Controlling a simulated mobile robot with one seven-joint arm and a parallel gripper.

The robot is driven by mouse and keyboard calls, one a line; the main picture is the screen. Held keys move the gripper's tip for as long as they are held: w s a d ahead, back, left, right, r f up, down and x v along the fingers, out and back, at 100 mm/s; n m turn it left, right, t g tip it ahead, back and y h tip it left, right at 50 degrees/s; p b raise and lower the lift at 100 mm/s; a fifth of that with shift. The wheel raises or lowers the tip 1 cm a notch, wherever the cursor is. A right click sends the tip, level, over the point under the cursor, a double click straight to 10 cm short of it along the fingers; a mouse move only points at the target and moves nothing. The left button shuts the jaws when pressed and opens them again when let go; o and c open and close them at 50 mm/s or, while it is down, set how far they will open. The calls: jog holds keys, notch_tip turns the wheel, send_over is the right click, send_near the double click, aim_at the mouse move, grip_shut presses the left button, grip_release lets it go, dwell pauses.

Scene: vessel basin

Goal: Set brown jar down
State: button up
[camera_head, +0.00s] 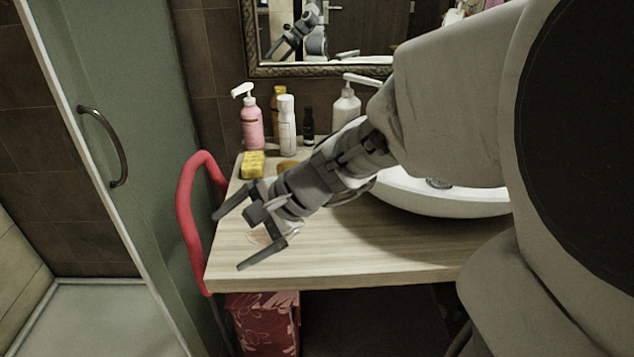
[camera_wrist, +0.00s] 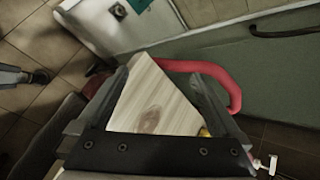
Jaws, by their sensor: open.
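My gripper (camera_head: 231,240) is open and empty, above the left front part of the wooden counter (camera_head: 340,262). In the wrist view, only bare counter (camera_wrist: 155,98) shows between the spread fingers (camera_wrist: 163,82). I cannot make out a brown jar for certain. A small orange-brown object (camera_head: 287,165) stands on the counter behind my gripper, partly hidden by it.
A yellow sponge-like block (camera_head: 253,164), pink pump bottle (camera_head: 251,122), white bottle (camera_head: 286,125) and white pump bottle (camera_head: 346,106) stand at the back. The white basin (camera_head: 440,203) is to the right. A red rail (camera_head: 187,215) borders the counter's left side.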

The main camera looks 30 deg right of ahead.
jog(key=s+d+r+n+h, duration=0.2)
jog(key=s+d+n+h, duration=0.1)
jog(key=s+n, duration=0.3)
jog(key=s+d+r+n+h, duration=0.2)
jog(key=s+d+n+h, duration=0.1)
jog(key=s+n, duration=0.3)
jog(key=shift+s+d+r+n+h, duration=0.2)
jog(key=shift+d+r+n+h, duration=0.05)
jog(key=shift+n+h, duration=0.6)
notch_tip(320, 180, up, 14)
jog(key=p, duration=1.4)
jog(key=shift+r, duration=0.15)
